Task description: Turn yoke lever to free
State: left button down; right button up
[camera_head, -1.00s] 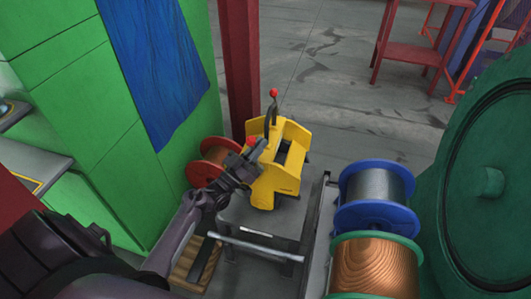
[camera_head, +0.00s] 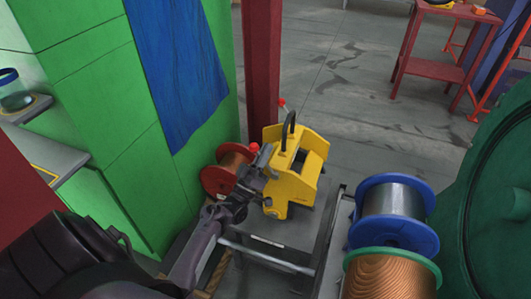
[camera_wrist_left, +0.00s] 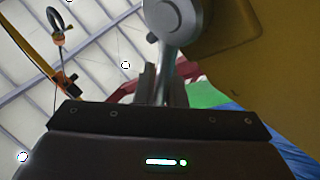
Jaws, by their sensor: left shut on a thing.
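In the left wrist view, my left gripper (camera_wrist_left: 165,86) is shut on a grey metal lever (camera_wrist_left: 170,60). The lever runs up to a round hub (camera_wrist_left: 177,16) beside a yellow panel. My right gripper is not in view.
A red spool (camera_head: 226,170) stands left of the yoke, beside the green cabinet (camera_head: 92,95). A blue spool (camera_head: 394,212) and a copper-wound spool (camera_head: 391,275) stand at right, near a large green disc (camera_head: 500,200). A red post (camera_head: 262,60) rises behind. Open floor lies beyond.

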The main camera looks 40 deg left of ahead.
pick_arm(q)
jog(key=shift+f, duration=0.1)
jog(key=c, duration=1.5)
grip_release()
